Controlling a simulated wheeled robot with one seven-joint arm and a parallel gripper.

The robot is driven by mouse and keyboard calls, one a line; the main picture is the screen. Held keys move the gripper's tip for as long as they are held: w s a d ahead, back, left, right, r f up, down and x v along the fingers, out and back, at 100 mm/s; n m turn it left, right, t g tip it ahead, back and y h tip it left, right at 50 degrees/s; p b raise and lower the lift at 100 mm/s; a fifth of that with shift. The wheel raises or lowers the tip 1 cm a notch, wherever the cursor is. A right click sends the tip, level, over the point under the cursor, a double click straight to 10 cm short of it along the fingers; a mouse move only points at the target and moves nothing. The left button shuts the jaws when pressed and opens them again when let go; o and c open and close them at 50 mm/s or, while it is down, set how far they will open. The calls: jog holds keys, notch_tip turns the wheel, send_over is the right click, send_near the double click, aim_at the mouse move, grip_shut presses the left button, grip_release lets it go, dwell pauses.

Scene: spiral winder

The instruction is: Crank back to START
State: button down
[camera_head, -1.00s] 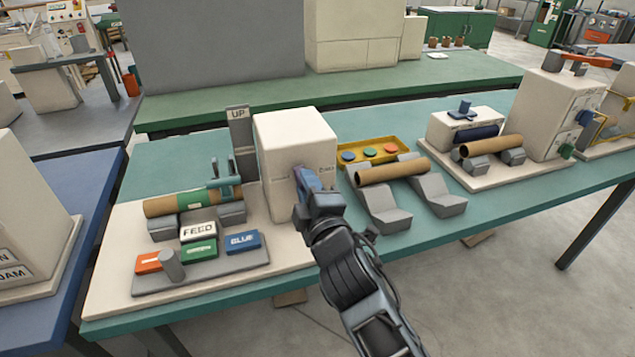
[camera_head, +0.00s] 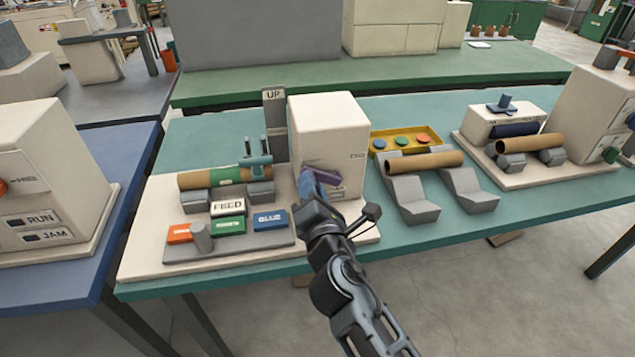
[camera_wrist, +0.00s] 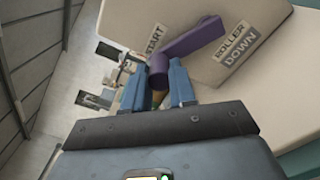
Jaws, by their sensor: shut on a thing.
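The purple crank (camera_wrist: 195,38) sits on the front face of the cream winder housing (camera_head: 325,125). In the wrist view its arm slants from the upper right down to a round handle by the START label (camera_wrist: 153,40). A ROLLER DOWN label (camera_wrist: 238,45) is on the face to the right of the crank. My gripper (camera_wrist: 158,88) is shut on the crank handle, with one blue finger on each side. In the head view my gripper (camera_head: 312,190) covers part of the crank (camera_head: 345,185).
Left of the housing are a cardboard tube with a green band (camera_head: 225,176), an UP post (camera_head: 274,120) and FEED, green, orange and BLUE blocks. To the right are a tube on grey ramps (camera_head: 424,162) and a yellow tray (camera_head: 432,139). Bare floor lies in front.

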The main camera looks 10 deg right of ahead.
jog(key=shift+a+f+n, duration=0.3)
jog(key=shift+f+n, duration=0.3)
jog(key=shift+n, duration=0.4)
jog(key=c, duration=0.9)
grip_release()
jog(key=shift+s+b, duration=0.3)
jog(key=shift+s, duration=3.65)
